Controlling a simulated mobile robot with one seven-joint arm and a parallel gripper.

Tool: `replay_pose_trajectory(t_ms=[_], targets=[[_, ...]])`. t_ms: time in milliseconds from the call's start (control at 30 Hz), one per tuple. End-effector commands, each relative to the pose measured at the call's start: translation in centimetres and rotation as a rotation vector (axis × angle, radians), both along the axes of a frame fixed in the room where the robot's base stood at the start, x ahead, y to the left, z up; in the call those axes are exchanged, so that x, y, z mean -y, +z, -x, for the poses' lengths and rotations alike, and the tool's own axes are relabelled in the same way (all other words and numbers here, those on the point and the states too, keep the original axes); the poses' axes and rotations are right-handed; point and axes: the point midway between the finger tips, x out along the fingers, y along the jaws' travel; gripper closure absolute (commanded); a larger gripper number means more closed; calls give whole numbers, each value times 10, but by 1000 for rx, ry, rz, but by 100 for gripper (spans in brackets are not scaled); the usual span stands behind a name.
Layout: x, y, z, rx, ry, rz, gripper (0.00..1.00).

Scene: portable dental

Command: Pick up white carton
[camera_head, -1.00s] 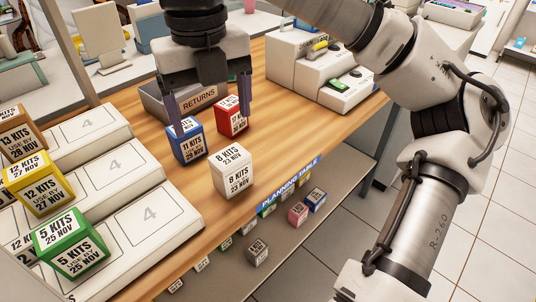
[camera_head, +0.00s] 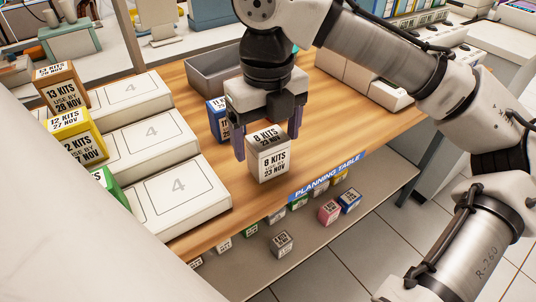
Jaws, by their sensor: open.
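The white carton (camera_head: 268,161), marked "8 KITS 23 NOV", stands upright on the wooden table near its front edge. My gripper (camera_head: 267,147) is open and pointing down over it. One finger shows to the left of the carton and the other to its right, near its upper part. I cannot tell whether either finger touches it.
A blue carton (camera_head: 217,119) stands just behind and left of my gripper, partly hidden. White stepped stands (camera_head: 178,195) with green, yellow and brown cartons are on the left. A grey bin (camera_head: 212,72) is behind. Several small cartons lie on the shelf below.

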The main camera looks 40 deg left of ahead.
Motion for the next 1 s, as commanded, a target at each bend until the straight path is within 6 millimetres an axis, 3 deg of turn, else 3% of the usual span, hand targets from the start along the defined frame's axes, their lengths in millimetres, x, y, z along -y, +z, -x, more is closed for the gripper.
replay_pose_trajectory(t_ms=[200, 500, 867, 1000], targets=[[-1, -33, -3, 2, -1, 1, 18], [-1, -37, -3, 0, -1, -1, 18], [-1, -37, -3, 0, -1, -1, 64], [-2, -37, -3, 0, -1, -1, 67]])
